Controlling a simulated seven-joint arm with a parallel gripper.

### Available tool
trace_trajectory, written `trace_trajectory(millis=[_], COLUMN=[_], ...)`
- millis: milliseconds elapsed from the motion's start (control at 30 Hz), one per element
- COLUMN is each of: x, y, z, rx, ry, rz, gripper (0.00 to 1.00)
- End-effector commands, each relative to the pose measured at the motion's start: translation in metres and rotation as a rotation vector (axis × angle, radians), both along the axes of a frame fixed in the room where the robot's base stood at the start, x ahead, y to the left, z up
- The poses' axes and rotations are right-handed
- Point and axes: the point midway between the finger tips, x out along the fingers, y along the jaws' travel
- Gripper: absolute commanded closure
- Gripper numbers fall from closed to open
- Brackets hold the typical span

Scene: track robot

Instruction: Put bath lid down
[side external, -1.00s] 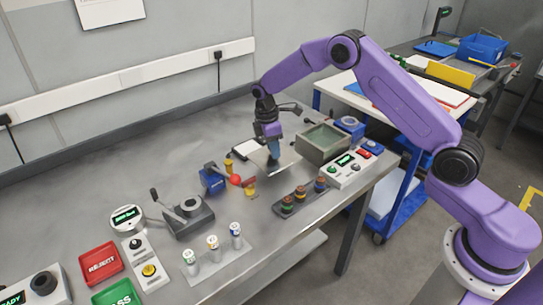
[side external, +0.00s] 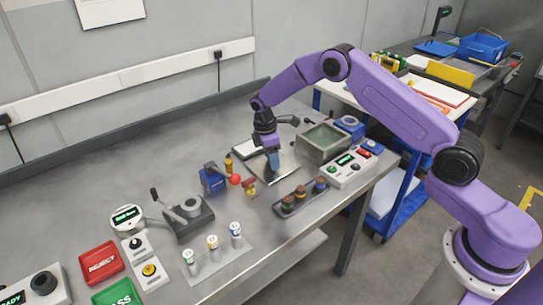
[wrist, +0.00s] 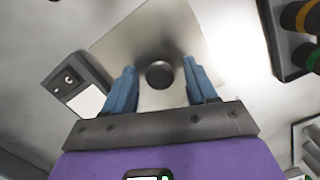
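The bath lid (side external: 287,167) is a flat, shiny metal plate on the bench, left of the bath. It also fills the upper middle of the wrist view (wrist: 120,40), with a round black knob (wrist: 159,74) on it. My gripper (side external: 273,170) is low over the lid. In the wrist view its two blue fingers (wrist: 160,84) stand on either side of the knob, with a visible gap on both sides, so it is open. The bath (side external: 323,143) is a grey-green rectangular box with an open top.
A control panel (side external: 351,169) stands in front of the bath, and a dark rack with colour-ringed pieces (side external: 302,196) is nearby. A white-topped device (side external: 246,148) lies behind the lid. A blue device with a red ball (side external: 214,181) stands to its left. The rear left bench is clear.

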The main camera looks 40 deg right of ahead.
Motion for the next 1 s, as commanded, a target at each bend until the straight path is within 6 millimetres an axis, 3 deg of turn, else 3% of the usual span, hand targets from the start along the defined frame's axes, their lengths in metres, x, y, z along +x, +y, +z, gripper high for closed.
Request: trace_trajectory(millis=[367, 800, 1000], x=[0.001, 0.006, 0.007], y=[0.001, 0.012, 0.015], z=[0.008, 0.087, 0.113], rx=[0.001, 0.002, 0.0], ry=[-0.001, -0.003, -0.001], rz=[0.0, -0.001, -0.001], gripper=[0.44, 0.44, 0.44])
